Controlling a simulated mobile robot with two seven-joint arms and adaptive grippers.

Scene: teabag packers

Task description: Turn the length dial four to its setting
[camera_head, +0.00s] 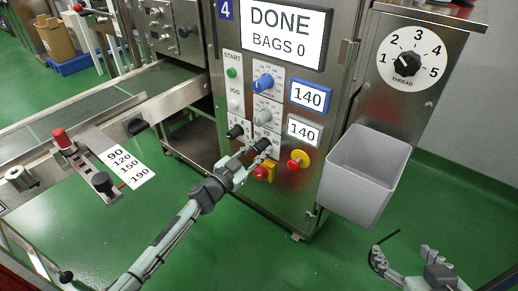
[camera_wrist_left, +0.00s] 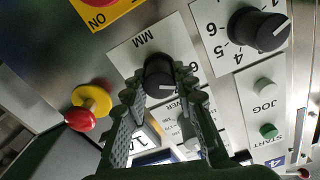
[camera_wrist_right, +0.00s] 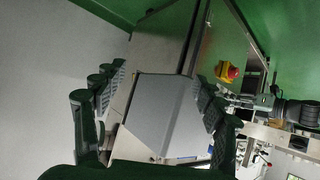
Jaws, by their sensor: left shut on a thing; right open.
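The length dial (camera_wrist_left: 158,70), a black knob on a white plate marked MM, is on the front panel of machine 4. My left gripper (camera_wrist_left: 163,85) is shut on it, one finger on each side. In the head view my left gripper (camera_head: 250,157) reaches the dial from below left and partly hides it and its scale. Two displays (camera_head: 310,96) to its right both read 140. My right gripper (camera_head: 405,258) is open and empty at the lower right; its spread fingers also show in the right wrist view (camera_wrist_right: 160,105).
The large screen (camera_head: 287,33) reads DONE, BAGS 0. A red-and-yellow emergency button (camera_head: 298,159) and a yellow switch (camera_head: 267,170) sit close to the left gripper. A grey bin (camera_head: 362,175) hangs on the right. A black knob (camera_wrist_left: 258,30) neighbours the dial. A thread dial (camera_head: 407,64) is upper right.

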